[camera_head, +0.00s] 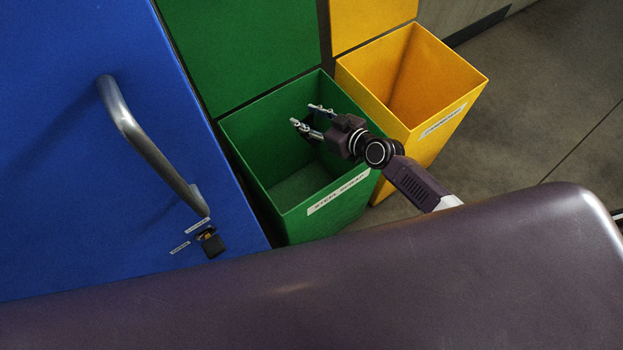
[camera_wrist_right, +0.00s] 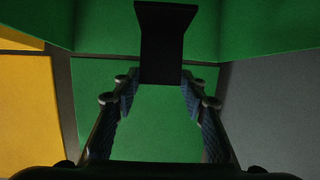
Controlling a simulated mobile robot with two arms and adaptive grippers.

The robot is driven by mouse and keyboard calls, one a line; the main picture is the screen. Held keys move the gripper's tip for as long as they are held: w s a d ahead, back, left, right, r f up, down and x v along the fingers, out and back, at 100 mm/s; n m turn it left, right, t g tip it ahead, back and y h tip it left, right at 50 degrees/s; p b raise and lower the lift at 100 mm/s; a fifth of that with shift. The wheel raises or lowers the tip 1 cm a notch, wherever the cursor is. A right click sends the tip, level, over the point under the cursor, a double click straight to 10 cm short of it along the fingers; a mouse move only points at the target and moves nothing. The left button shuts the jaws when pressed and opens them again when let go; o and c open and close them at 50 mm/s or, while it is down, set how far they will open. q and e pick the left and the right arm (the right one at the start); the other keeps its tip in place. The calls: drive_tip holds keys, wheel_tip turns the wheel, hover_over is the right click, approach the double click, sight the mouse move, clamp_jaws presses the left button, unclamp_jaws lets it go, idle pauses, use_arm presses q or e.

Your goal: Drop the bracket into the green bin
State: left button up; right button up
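The green bin (camera_head: 352,207) is open-topped and stands on the floor in the middle of the head view, with a white label on its front. My right gripper (camera_head: 306,116) is over the bin's opening, its fingers pointing to the back left. The bracket (camera_wrist_right: 165,42) is a dark piece with a wider end and a narrower waist in the right wrist view. Its near end lies between the two fingertips of the right gripper (camera_wrist_right: 160,88), which seem to press on its sides. My left gripper is out of view.
A yellow bin (camera_head: 432,142) stands close on the right of the green bin. Green and yellow panels rise behind the bins. Open floor is at the right.

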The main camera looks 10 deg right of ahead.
drive_tip(key=o, duration=0.3)
drive_tip(key=shift+f, duration=0.1)
drive_tip(key=v, duration=1.2)
drive_tip(key=shift+a, duration=0.1)
